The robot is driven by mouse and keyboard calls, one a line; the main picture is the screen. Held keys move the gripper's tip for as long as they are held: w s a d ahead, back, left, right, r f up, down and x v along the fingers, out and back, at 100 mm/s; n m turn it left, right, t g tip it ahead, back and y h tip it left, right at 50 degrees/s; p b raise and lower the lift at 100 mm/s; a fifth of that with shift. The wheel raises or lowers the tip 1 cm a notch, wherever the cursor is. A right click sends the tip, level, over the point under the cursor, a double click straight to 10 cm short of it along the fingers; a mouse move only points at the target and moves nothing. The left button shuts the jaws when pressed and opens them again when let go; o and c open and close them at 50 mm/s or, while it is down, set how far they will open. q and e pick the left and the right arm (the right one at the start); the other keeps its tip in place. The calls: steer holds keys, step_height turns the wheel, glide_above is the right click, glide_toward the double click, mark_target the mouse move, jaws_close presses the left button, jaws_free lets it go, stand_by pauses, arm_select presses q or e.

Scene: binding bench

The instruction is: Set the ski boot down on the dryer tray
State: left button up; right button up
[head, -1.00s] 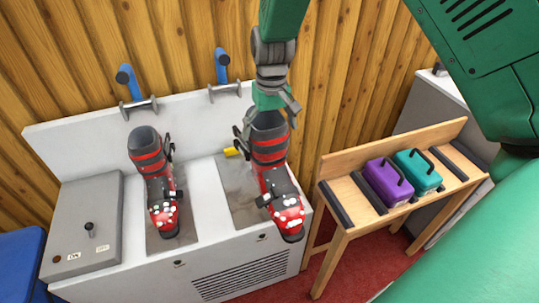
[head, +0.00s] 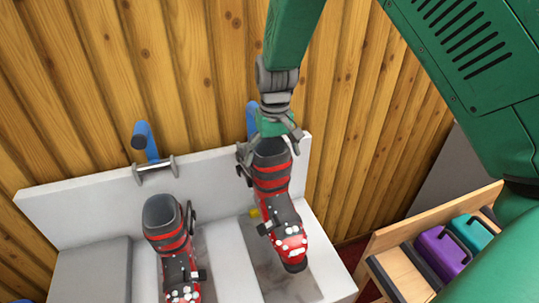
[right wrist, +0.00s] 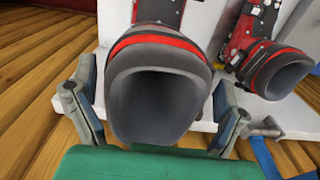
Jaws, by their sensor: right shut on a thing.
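The ski boot (head: 280,212), black with red bands and white studs, hangs toe forward from my right gripper (head: 271,143). The gripper is shut on its upper cuff, one finger on each side. The right wrist view shows the cuff's grey opening (right wrist: 155,95) between the fingers (right wrist: 158,115). The boot is over the right-hand grey dryer tray (head: 268,283) and hides part of it; the gap below the sole cannot be told. My left gripper is not in view.
A matching boot (head: 172,240) stands on the left tray. A blue-handled fitting (head: 147,142) is behind it; another (head: 252,117) is mostly hidden by my gripper. A small yellow piece (head: 254,212) is beside the boot. A wooden bench (head: 400,272) holds purple and teal cases at right.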

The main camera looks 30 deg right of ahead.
mark_target(270, 197)
steer(key=shift+d+f+b, duration=0.3)
steer(key=shift+f+b, duration=0.15)
steer(key=shift+f, duration=0.1)
steer(key=shift+d+f+b, duration=0.1)
steer(key=shift+f+b, duration=0.25)
steer(key=shift+f, duration=0.05)
steer(key=shift+f+b, duration=0.65)
steer(key=shift+f, duration=0.1)
steer(key=f+b, duration=0.1)
steer(key=a+f+b, duration=0.1)
steer(key=shift+f+b, duration=0.3)
steer(key=shift+b, duration=0.1)
steer(key=f+b, duration=0.2)
steer(key=f, duration=0.1)
steer(key=f+b, duration=0.1)
steer(key=b, duration=0.1)
steer(key=shift+d+f, duration=0.2)
steer(key=shift+d, duration=0.2)
steer(key=shift+a+f+b, duration=0.25)
steer(key=shift+f+b, duration=0.1)
steer(key=shift+f, duration=0.8)
steer(key=shift+d+f, duration=0.1)
steer(key=shift+f, duration=0.45)
steer(key=shift+a+p, duration=0.3)
steer(key=shift+a, duration=0.25)
steer(key=shift+s+a+f, duration=0.15)
steer(key=shift+s+f, duration=0.05)
steer(key=shift+c, duration=0.2)
